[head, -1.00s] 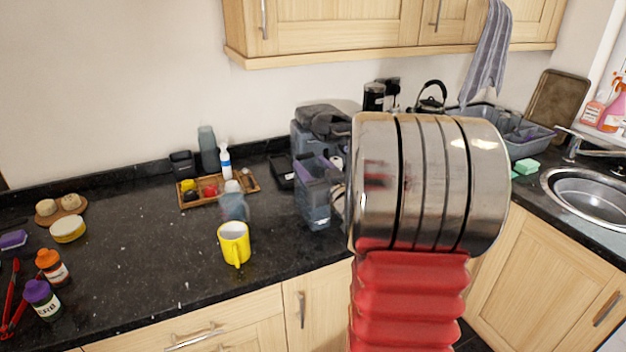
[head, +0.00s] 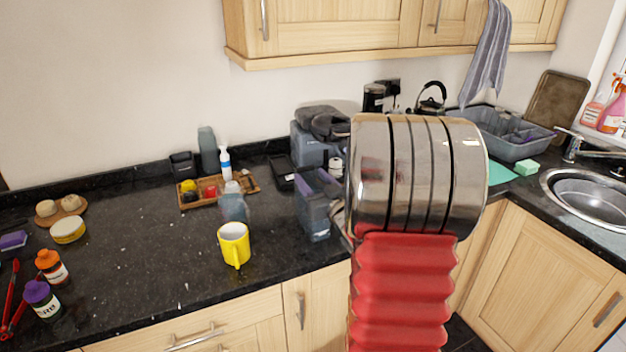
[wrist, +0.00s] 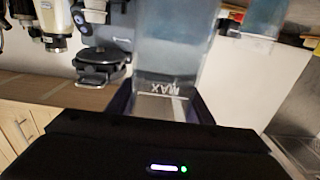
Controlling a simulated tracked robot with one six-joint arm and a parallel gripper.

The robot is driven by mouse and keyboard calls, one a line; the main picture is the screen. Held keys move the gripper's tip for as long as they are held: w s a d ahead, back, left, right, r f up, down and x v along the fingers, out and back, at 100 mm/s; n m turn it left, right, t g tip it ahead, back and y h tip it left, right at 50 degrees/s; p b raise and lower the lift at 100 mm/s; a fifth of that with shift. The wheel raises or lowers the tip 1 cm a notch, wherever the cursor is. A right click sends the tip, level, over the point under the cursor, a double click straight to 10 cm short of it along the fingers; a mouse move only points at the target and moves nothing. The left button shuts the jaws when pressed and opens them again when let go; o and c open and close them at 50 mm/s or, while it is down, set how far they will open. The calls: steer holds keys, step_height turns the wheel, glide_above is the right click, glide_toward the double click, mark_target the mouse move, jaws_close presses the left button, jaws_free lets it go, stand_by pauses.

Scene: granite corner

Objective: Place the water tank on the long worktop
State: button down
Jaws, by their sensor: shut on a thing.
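The water tank (head: 314,212) is a clear, bluish box with a purplish upper part. It is upright in the head view, in front of the coffee machine (head: 312,150), over the front part of the long dark worktop (head: 140,262). Whether its base touches the worktop I cannot tell. In the wrist view the tank (wrist: 168,62) shows close up, with an upside-down MAX mark. My gripper (wrist: 163,108) is shut on the tank. In the head view my arm hides most of the gripper.
A yellow mug (head: 234,246) stands left of the tank, with a clear bottle (head: 233,206) behind it. A wooden tray (head: 247,183) of small items lies behind. Bottles with orange and purple caps stand far left. The left-middle worktop is clear. A sink (head: 590,190) is at right.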

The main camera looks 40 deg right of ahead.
steer(key=c, duration=0.9)
jaws_free()
steer(key=v, duration=1.2)
steer(key=shift+w+a+r, duration=0.1)
